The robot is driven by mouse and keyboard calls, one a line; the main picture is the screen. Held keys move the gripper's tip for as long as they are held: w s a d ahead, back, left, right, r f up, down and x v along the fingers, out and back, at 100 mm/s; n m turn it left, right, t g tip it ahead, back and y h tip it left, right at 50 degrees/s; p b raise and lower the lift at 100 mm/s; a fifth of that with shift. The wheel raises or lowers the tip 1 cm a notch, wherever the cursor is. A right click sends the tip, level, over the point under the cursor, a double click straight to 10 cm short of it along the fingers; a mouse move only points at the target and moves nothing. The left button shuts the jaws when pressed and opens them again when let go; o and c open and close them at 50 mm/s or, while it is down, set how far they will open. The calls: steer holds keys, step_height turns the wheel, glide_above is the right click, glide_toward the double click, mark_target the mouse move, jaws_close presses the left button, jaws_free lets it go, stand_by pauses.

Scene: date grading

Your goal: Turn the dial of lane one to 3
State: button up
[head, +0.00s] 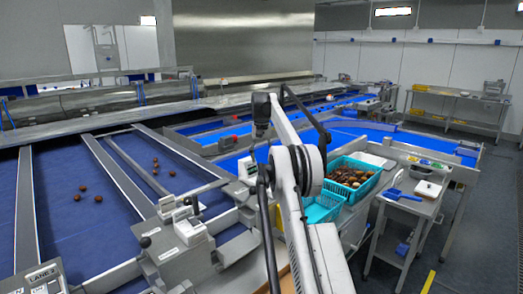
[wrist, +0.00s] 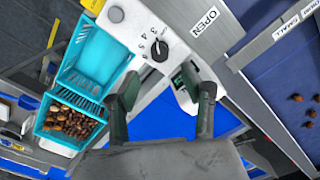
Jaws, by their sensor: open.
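A black round dial (wrist: 160,50) sits on a white panel in the wrist view, with the figures 3, 4 and 5 printed along its left side. A pale mark shows on the knob, but I cannot tell which figure it points to. No lane label is readable on this panel. My gripper (wrist: 162,85) is open and empty, its two dark fingers spread below the dial in the picture and apart from it. In the head view my arm hides much of the middle, and I cannot make out the gripper there.
A grey round button (wrist: 115,14) and a small dark display (wrist: 184,80) are near the dial. A turquoise crate (head: 356,197) of dates stands beside an emptier one (head: 322,208). A lane 2 box (head: 42,279) is at lower left.

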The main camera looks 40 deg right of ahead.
steer(key=shift+r, duration=2.1)
